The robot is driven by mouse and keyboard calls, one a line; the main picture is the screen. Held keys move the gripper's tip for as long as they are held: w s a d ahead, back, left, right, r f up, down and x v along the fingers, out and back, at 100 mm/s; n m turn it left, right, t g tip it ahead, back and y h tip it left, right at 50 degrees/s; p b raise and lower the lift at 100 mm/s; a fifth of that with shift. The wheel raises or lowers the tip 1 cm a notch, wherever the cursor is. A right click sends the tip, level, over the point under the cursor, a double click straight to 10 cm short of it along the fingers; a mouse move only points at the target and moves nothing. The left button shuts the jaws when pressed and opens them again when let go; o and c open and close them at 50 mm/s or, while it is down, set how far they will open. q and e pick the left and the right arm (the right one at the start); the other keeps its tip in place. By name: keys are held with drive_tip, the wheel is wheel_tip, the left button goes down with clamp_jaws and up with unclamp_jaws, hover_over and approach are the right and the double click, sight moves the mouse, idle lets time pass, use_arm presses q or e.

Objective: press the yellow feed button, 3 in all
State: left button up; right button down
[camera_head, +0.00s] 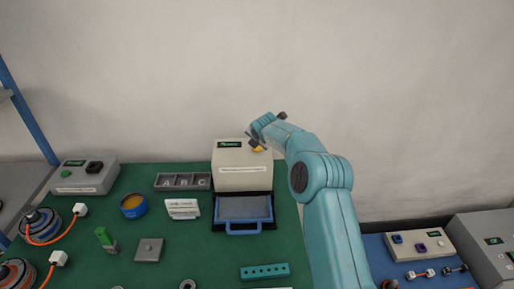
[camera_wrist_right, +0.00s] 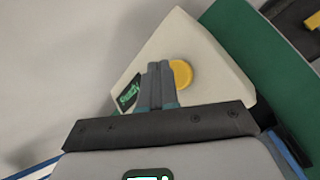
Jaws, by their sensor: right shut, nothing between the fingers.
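The yellow feed button (camera_wrist_right: 182,72) is on top of a cream box (camera_wrist_right: 160,50) with a small green-lit display. In the head view the box (camera_head: 240,178) stands at the back of the green table, and the button (camera_head: 258,149) shows only partly under my right gripper (camera_head: 256,143). In the right wrist view the fingers of my right gripper (camera_wrist_right: 161,84) are shut together and empty. Their tips overlap the button's near left edge in the picture. I cannot tell whether they touch it or hover above. My left gripper is not in view.
A blue-handled tray (camera_head: 242,231) sits in front of the box. Left of it are a labelled A-B-C bin (camera_head: 183,181), a white sign (camera_head: 183,208), a blue tub (camera_head: 133,206) and a control box with a green button (camera_head: 88,177). A blue table holds another button panel (camera_head: 421,244).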

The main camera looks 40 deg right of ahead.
sight(258, 148)
drive_tip(key=shift+f, duration=0.15)
drive_tip(key=shift+f, duration=0.25)
drive_tip(key=shift+f+b, duration=0.45)
drive_tip(key=shift+f, duration=0.1)
idle(0.9)
idle(0.3)
drive_tip(key=shift+r+p, duration=0.95)
wheel_tip(258, 148, up, 5)
drive_tip(key=p, duration=0.5)
drive_tip(key=shift+r, duration=0.1)
